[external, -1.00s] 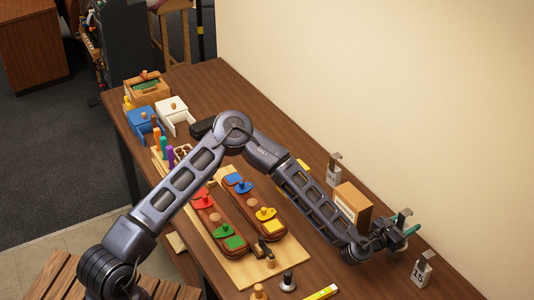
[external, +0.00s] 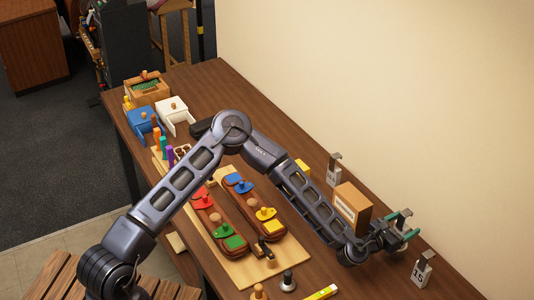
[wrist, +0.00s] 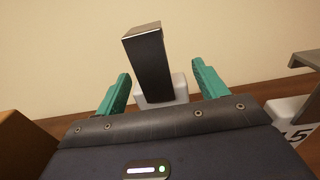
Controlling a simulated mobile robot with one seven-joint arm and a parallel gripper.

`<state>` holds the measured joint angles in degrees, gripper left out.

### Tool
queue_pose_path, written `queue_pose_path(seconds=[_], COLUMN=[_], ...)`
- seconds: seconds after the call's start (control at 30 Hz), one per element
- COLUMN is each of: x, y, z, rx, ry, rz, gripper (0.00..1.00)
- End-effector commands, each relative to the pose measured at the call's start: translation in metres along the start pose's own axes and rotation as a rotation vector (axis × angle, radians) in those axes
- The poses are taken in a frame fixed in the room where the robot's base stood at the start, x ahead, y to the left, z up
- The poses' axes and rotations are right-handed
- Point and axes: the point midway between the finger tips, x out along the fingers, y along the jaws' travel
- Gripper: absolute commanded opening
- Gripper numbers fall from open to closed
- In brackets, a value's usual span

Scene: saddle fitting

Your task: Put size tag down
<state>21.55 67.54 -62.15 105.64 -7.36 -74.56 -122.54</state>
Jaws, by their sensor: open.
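My gripper (external: 407,225) is open at the right side of the bench, near the wall. In the wrist view its teal fingers (wrist: 161,84) stand apart on either side of a size tag, with a gap at each side. This tag has a dark metal upright (wrist: 148,62) and a white block (wrist: 180,88) at its foot; its number is hidden. In the external view the gripper mostly hides it. A second size tag (external: 421,271), marked 15, stands just in front of the gripper and shows at the wrist view's right edge (wrist: 292,112). A third size tag (external: 333,174) stands farther back.
A brown box (external: 352,207) stands close left of my gripper, and its side shows in the wrist view (wrist: 22,145). The wall (external: 400,90) is close behind. A wooden board (external: 240,277) with two saddle-like pieces and coloured parts lies left of my forearm.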

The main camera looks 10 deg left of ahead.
Motion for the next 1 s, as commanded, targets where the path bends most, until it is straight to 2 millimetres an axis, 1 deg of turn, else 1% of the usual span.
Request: queue_pose_path(seconds=[0.3,0.5,0.6,0.7,1.0], x=[-0.061,-0.091,-0.100,-0.105,-0.106], y=[0.000,0.000,0.000,0.000,0.000], z=[-0.001,-0.001,-0.001,0.000,0.000], rx=[0.000,0.000,0.001,0.000,0.000], ry=[0.002,0.002,0.001,0.001,0.001], rz=[-0.003,-0.002,-0.001,-0.001,-0.001], gripper=[0.71,0.71,0.71,0.71,0.71])
